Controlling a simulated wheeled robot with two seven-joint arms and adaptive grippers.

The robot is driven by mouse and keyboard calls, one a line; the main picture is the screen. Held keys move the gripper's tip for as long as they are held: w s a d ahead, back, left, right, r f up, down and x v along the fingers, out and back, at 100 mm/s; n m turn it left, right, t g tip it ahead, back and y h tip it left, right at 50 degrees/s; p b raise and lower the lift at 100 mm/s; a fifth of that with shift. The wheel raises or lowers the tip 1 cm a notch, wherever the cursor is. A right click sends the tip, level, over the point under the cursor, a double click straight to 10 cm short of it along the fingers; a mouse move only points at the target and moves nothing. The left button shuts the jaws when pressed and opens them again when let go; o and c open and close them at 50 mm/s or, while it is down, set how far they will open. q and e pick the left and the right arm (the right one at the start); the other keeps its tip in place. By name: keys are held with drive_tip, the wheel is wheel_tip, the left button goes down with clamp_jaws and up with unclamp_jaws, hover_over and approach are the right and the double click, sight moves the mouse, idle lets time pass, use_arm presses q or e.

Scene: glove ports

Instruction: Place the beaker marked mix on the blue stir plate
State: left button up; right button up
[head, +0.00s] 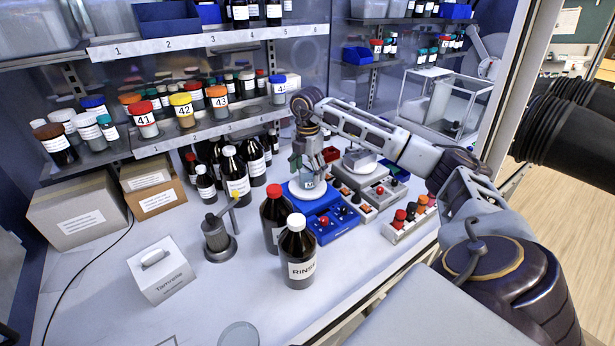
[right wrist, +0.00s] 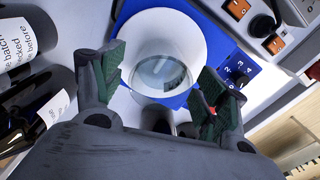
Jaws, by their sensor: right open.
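The blue stir plate (head: 334,224) stands on the bench with a round white top and knobs on its front; it also shows in the right wrist view (right wrist: 222,48). A small clear glass beaker (head: 308,182) stands on the white top, and in the right wrist view the beaker (right wrist: 162,76) is seen from above, near the lower part of the disc. Its marking cannot be read. My right gripper (head: 306,164) is open just above the beaker, with its green-padded fingers (right wrist: 164,66) apart on either side of it. My left gripper is not in view.
A red-capped dark bottle (head: 273,217) and a white-capped rinse bottle (head: 298,252) stand close in front of the stir plate. Grey control boxes (head: 380,190) stand to its right and several dark bottles (head: 236,176) behind left.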

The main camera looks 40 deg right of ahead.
wheel_tip(320, 180, up, 10)
drive_tip(key=shift+b, duration=0.4)
idle(0.3)
idle(0.5)
